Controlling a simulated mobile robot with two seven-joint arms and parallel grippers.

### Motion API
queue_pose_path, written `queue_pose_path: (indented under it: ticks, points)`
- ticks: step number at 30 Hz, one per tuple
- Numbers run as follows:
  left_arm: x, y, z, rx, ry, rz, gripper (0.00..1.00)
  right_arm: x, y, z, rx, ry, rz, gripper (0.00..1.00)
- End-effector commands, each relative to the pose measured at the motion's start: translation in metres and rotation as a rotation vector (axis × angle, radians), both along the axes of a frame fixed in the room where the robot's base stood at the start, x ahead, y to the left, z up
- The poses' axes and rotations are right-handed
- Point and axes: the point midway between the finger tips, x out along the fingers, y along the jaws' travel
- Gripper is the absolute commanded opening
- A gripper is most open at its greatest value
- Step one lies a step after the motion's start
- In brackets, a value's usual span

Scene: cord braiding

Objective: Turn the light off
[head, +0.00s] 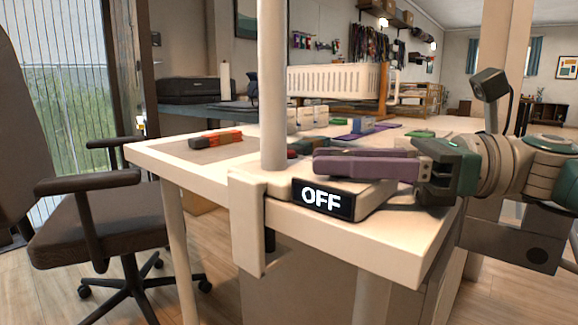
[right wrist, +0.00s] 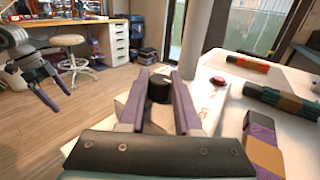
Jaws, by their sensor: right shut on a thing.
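The light's pale base (head: 376,198) is clamped to the front edge of the white table (head: 160,155), with an upright white pole (head: 272,85) rising from it. Its black front display (head: 322,199) reads "OFF". My right gripper (head: 318,162) lies over the base, its purple fingers pointing left. In the right wrist view, the fingers stand on either side of a dark round knob (right wrist: 160,88) on the base and are shut on it. A red button (right wrist: 217,80) sits beside it. My left gripper (right wrist: 50,92) shows at the left of the right wrist view, empty, its fingers apart.
An orange and dark block (head: 216,138) lies on the table left of the pole. Several other coloured blocks and a white basket (head: 335,82) are behind. A dark office chair (head: 100,215) stands at the left. The table's front left is clear.

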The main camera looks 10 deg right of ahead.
Motion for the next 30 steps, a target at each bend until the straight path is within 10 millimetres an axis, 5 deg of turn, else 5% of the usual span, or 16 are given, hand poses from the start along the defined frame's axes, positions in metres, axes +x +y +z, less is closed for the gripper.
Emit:
queue_pose_path:
  ticks: [9, 10, 17, 26, 30]
  points:
    - [0.0, -0.001, 0.0, -0.004, 0.0, 0.003, 1.0, 0.0, 0.001, 0.0, 0.0, 0.0, 0.004, 0.0]
    - [0.0, -0.001, 0.0, -0.004, 0.001, 0.003, 1.0, 0.0, 0.001, 0.0, 0.0, 0.0, 0.004, 0.34]
    - [0.0, -0.001, 0.0, -0.002, 0.0, 0.001, 1.0, 0.0, 0.001, 0.0, 0.0, 0.0, 0.002, 0.6]
    - [0.0, 0.001, 0.001, 0.004, 0.0, -0.003, 1.0, -0.001, -0.002, 0.0, -0.001, 0.001, 0.0, 0.62]
    - [0.0, 0.002, 0.004, 0.007, 0.0, -0.005, 1.0, -0.005, -0.019, 0.0, -0.003, 0.003, -0.002, 0.62]
